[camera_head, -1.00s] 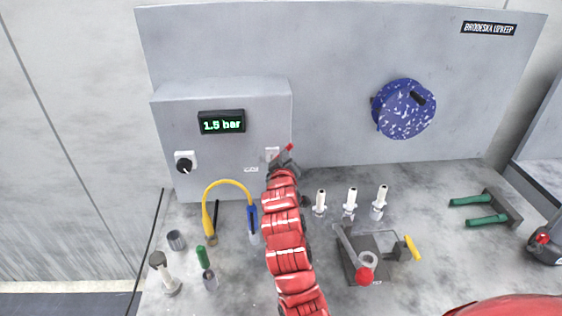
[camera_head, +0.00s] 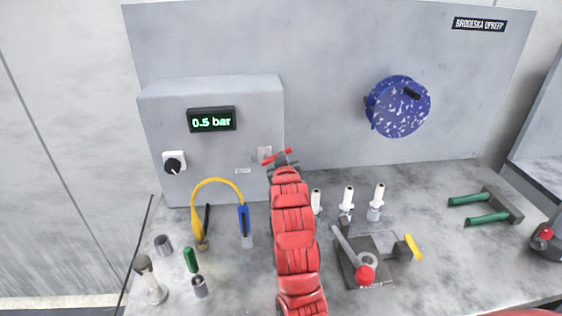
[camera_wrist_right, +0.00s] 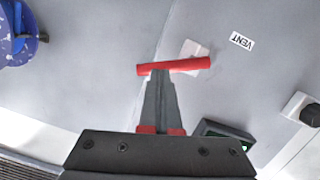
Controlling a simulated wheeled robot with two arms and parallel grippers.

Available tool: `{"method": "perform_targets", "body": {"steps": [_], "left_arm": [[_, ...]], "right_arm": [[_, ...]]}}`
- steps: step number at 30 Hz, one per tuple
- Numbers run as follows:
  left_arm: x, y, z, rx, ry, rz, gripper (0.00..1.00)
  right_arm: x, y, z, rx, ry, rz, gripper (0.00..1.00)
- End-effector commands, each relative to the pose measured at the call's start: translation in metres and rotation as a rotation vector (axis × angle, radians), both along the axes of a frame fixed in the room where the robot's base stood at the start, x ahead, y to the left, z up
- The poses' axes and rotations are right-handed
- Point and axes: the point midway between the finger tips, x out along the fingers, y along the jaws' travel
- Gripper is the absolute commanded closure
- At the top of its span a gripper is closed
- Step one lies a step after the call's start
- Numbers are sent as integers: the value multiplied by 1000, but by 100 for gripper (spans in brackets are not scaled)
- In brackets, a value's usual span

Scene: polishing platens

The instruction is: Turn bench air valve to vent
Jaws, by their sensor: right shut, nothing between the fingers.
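The air valve's red lever (camera_head: 276,158) sits at the right end of the grey control box (camera_head: 213,143), beside its pale mounting plate (camera_head: 264,154). In the right wrist view the red lever (camera_wrist_right: 174,66) lies crosswise at my fingertips. My right gripper (camera_head: 284,166) is shut with nothing between its fingers, and its tips (camera_wrist_right: 160,75) are at the lever; I cannot tell whether they touch. The VENT label (camera_wrist_right: 241,41) shows beside the plate. The display (camera_head: 212,120) reads 0.5 bar. My left gripper is not in view.
A black knob (camera_head: 174,162) is on the box's left. A yellow hose (camera_head: 217,182), several white-tipped fittings (camera_head: 347,199) and a clamp fixture (camera_head: 368,262) stand on the bench near my right arm. A blue speckled disc (camera_head: 398,106) is on the back panel.

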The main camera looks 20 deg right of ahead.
Motion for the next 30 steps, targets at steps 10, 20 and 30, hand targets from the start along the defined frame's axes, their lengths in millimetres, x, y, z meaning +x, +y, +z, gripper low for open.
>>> {"method": "perform_targets", "body": {"steps": [10, 20, 30], "left_arm": [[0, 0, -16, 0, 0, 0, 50], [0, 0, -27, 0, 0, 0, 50], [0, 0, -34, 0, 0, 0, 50]], "right_arm": [[-1, -4, -7, 86, -21, -3, 100], [-1, -6, -10, 165, -46, -2, 100], [-2, -7, -12, 215, -61, -1, 100]]}}
